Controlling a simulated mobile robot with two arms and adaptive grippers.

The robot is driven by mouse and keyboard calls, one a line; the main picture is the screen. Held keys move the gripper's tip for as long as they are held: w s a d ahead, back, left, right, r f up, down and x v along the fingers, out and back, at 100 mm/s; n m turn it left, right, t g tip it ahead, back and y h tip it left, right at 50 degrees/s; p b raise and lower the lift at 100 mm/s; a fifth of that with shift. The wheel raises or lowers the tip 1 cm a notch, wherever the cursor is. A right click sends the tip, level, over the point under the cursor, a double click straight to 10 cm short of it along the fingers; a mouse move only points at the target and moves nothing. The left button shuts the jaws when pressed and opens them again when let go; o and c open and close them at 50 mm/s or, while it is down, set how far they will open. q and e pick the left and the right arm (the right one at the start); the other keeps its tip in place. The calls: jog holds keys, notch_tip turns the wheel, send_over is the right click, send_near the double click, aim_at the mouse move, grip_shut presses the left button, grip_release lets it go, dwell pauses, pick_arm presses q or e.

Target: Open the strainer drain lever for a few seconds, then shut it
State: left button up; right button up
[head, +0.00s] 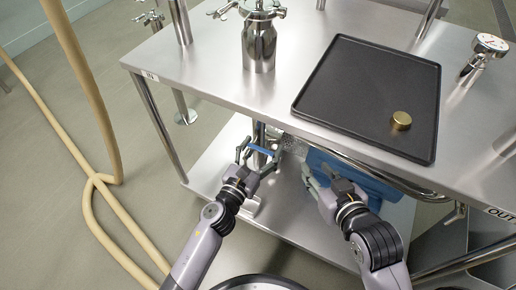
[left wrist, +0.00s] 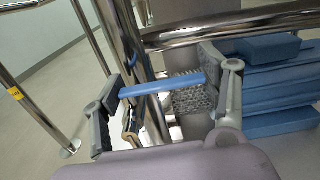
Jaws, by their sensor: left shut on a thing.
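A blue lever (head: 262,149) sits by a vertical steel pipe below the front edge of the steel table. In the left wrist view the blue lever (left wrist: 160,87) lies nearly level, spanning the gap between the finger pads. My left gripper (head: 259,157) is shut on the lever, its fingers at the two ends; it also shows in the left wrist view (left wrist: 163,88). My right gripper (head: 319,176) is in front of blue folded items on the lower shelf. Its fingertips are too unclear to tell their opening. The lever's pivot is not clear.
A steel cylinder (head: 259,48) with clamps stands on the table. A black tray (head: 350,85) there holds a brass disc (head: 401,120). A gauge (head: 489,45) stands at right. A beige hose (head: 85,90) runs down to the left floor.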

pick_arm(q)
jog(key=o, duration=1.7)
jog(key=shift+s, duration=0.1)
jog(key=v, duration=1.1)
jog(key=shift+s+a, duration=0.25)
jog(key=shift+s, duration=0.1)
